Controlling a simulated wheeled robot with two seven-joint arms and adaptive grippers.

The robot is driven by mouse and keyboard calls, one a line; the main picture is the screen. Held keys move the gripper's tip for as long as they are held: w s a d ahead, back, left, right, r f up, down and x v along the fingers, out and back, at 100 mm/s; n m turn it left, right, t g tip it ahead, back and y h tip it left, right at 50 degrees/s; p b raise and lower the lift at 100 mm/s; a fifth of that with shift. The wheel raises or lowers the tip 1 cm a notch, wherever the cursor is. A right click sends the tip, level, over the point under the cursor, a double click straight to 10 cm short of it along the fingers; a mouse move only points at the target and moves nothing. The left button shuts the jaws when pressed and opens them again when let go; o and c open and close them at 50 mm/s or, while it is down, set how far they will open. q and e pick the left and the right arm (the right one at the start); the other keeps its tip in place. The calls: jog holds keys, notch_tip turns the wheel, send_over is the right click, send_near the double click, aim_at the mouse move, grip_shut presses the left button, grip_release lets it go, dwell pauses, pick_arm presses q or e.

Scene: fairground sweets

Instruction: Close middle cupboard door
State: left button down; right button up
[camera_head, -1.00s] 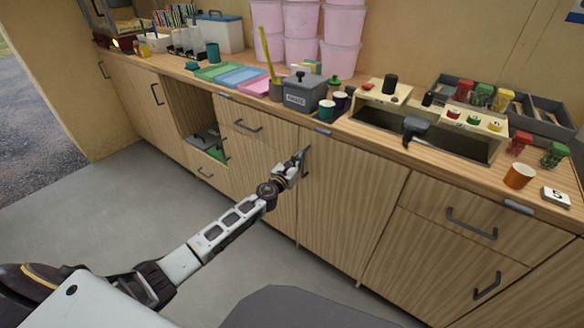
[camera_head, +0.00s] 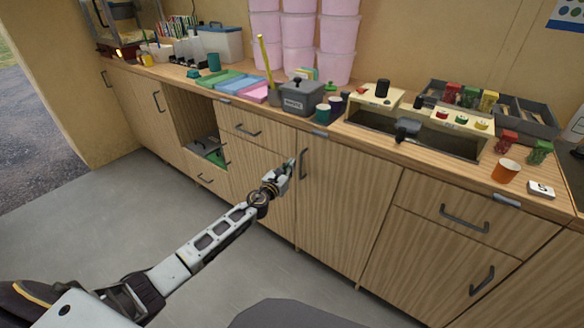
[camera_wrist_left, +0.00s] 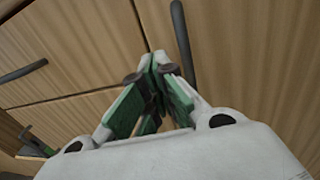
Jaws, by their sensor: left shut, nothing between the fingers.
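The middle cupboard door (camera_head: 345,200) is a wood-grain panel with a dark vertical handle (camera_head: 303,163) near its left edge. It looks flush, or nearly so, with the fronts beside it; I cannot tell whether a small gap is left. My left gripper (camera_head: 289,167) is shut and empty, just left of the handle and close to the cupboard front. In the left wrist view its green-padded fingers (camera_wrist_left: 155,90) meet at the tips, with the dark handle (camera_wrist_left: 182,40) just beyond, to the right. I cannot tell whether the fingertips touch the wood. My right gripper is not in view.
A drawer (camera_head: 245,130) is left of the door, and an open cubby (camera_head: 195,120) is further left. A drawer (camera_head: 460,215) is to the right. The counter above holds a grey box (camera_head: 300,97), cups and trays. The grey floor (camera_head: 90,215) is clear at left.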

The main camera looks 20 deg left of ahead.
pick_arm(q)
jog(key=s+a, duration=0.2)
jog(key=s, duration=0.7)
jog(key=shift+a+f, duration=0.15)
jog(key=shift+a, duration=0.2)
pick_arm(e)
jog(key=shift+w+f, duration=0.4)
pick_arm(q)
jog(key=shift+n, duration=0.3)
dwell(0.4)
